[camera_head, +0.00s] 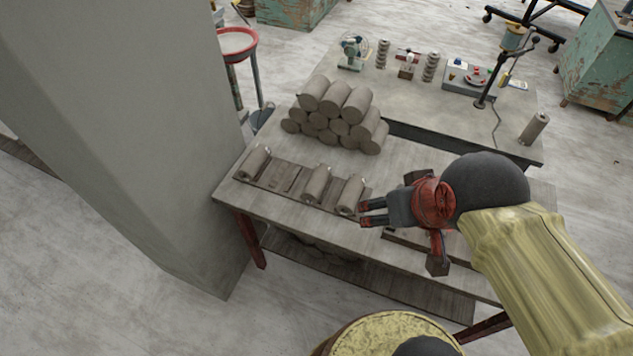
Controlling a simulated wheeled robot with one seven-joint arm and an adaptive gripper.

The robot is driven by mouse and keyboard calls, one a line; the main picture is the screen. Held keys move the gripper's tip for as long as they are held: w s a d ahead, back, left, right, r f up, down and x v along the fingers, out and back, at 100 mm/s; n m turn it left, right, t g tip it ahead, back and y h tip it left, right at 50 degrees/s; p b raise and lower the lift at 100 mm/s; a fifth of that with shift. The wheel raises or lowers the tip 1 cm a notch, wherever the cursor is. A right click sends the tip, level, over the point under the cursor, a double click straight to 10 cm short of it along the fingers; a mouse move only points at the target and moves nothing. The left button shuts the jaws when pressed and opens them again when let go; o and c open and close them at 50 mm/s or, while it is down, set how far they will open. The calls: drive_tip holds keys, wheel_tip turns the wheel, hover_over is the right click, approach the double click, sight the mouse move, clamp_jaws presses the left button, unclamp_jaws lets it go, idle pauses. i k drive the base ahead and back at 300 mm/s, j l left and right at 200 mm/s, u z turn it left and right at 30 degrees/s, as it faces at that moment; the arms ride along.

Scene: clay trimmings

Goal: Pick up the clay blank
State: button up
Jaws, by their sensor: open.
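Several grey-brown clay blanks are in view. Three lie spaced apart on a dark slatted board (285,184) near the table's front edge: a left one (253,162), a middle one (316,182) and a right one (350,194). More blanks are stacked in a pile (335,112) behind the board. My gripper (366,212) comes in from the right, its dark fingers pointing left. The fingertips are open, close to the lower right side of the right blank. I cannot tell whether they touch it. Nothing shows held between them.
The wooden table (228,193) has red legs. A lone cylinder (534,128), a small fan (352,50) and a dark stand (490,85) are on the rear table. A grey pillar (120,110) stands close on the left. A yellow-topped drum (375,335) is at the front.

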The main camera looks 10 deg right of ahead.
sight(311, 193)
drive_tip(key=l+z, duration=0.15)
drive_tip(key=z, duration=0.9)
drive_tip(key=u, duration=1.4)
drive_tip(key=i+j+z, duration=0.4)
drive_tip(key=j, duration=0.15)
drive_tip(key=i+j+z, duration=0.2)
drive_tip(key=j+z, duration=0.2)
drive_tip(key=j, duration=0.2)
